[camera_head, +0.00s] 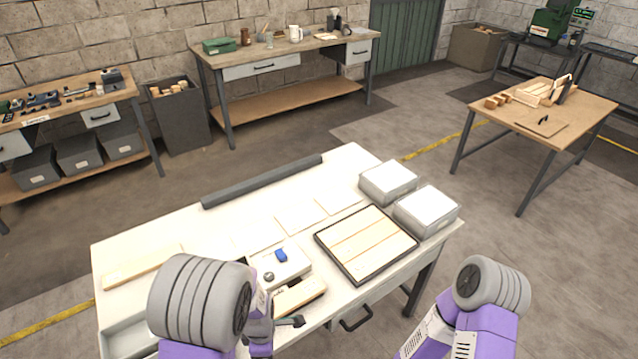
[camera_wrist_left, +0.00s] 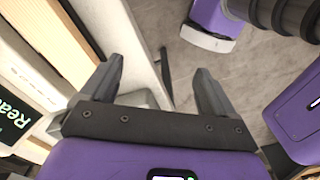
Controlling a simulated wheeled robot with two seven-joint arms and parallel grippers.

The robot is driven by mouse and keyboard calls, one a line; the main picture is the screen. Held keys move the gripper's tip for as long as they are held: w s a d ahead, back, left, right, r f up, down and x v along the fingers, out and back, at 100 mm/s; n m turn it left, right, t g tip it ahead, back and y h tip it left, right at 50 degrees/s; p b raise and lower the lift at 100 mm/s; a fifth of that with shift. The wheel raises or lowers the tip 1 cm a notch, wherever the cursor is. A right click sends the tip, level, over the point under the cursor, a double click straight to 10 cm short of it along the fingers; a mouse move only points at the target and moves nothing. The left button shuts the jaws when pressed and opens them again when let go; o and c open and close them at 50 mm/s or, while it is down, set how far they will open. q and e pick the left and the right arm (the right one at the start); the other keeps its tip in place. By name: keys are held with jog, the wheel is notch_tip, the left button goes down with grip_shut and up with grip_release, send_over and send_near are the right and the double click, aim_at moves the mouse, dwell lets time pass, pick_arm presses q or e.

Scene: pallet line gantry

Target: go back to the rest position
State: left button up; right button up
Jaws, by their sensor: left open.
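My left gripper (camera_wrist_left: 155,85) is open, with nothing between its two dark fingers. It is at the table's front edge, with the floor showing between and beyond the fingers. In the head view my left arm covers most of this gripper, and only a dark part of it (camera_head: 290,322) shows at the front edge of the white table (camera_head: 225,212). My right arm comes in at the lower right, beside the table, but its gripper is out of view.
On the table are a device with a blue button (camera_head: 281,256), a wooden piece (camera_head: 300,296), a dark-framed tray (camera_head: 344,267) of wooden slats, two grey boxes (camera_head: 388,181) and a dark bar (camera_head: 262,181). A drawer handle (camera_head: 356,319) sticks out in front. Floor right of the table is clear.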

pick_arm(q)
jog(key=s+d+f+m+h+b, duration=0.1)
jog(key=s+f+m+h, duration=0.1)
jog(key=s+f+m, duration=0.2)
jog(key=s+d+f+m+t+h+b, duration=0.1)
jog(key=s+f+m, duration=0.3)
jog(key=f+m, duration=0.6)
jog(key=shift+s+d+f+m+h, duration=0.25)
jog(key=shift+d+m+h, duration=0.5)
jog(key=shift+m, duration=0.25)
